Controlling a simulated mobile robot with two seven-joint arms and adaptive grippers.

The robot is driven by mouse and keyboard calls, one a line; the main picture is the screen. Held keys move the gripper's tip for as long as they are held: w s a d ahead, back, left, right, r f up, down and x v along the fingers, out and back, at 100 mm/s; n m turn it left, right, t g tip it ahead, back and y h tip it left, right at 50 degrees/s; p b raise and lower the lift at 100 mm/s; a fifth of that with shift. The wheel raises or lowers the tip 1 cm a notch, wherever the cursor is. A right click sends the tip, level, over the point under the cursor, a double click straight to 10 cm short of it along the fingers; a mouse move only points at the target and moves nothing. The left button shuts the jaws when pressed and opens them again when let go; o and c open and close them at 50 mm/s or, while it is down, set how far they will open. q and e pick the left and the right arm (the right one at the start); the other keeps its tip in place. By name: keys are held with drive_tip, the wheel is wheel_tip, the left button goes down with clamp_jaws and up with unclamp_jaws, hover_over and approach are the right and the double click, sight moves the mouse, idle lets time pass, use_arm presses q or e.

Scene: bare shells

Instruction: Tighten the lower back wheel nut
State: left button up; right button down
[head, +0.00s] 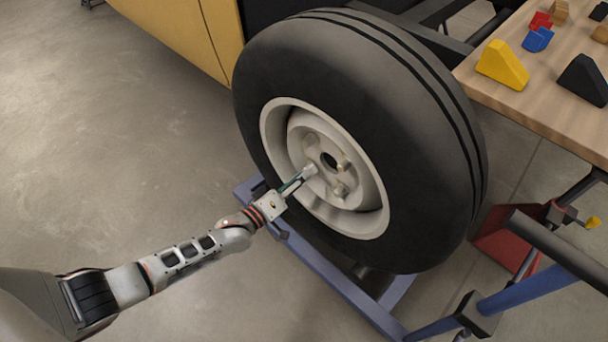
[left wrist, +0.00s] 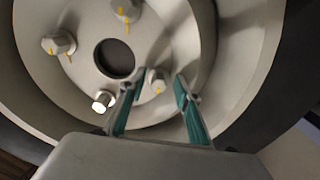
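The wheel has a black tyre (head: 320,65) and a pale rim (head: 277,122). Pale nuts ring its dark centre hole (left wrist: 114,58); two show right of my gripper in the head view, one upper (head: 343,164) and one lower (head: 340,190). My left gripper (head: 305,174) reaches the rim's lower left part. In the left wrist view its teal fingers (left wrist: 158,90) are apart, with one yellow-marked nut (left wrist: 157,80) between the tips. I cannot tell whether they touch it. Other nuts show at the top (left wrist: 125,10), left (left wrist: 58,43) and lower left (left wrist: 103,101). My right gripper is out of view.
A blue stand (head: 335,278) lies under the wheel. A wooden table (head: 545,105) at the right holds a yellow wedge (head: 503,65), a black wedge (head: 584,80) and small blocks. A yellow panel (head: 190,35) is behind the wheel. The floor at left is clear.

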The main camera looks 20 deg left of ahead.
use_arm(q)
drive_tip(key=v, duration=1.2)
idle(0.4)
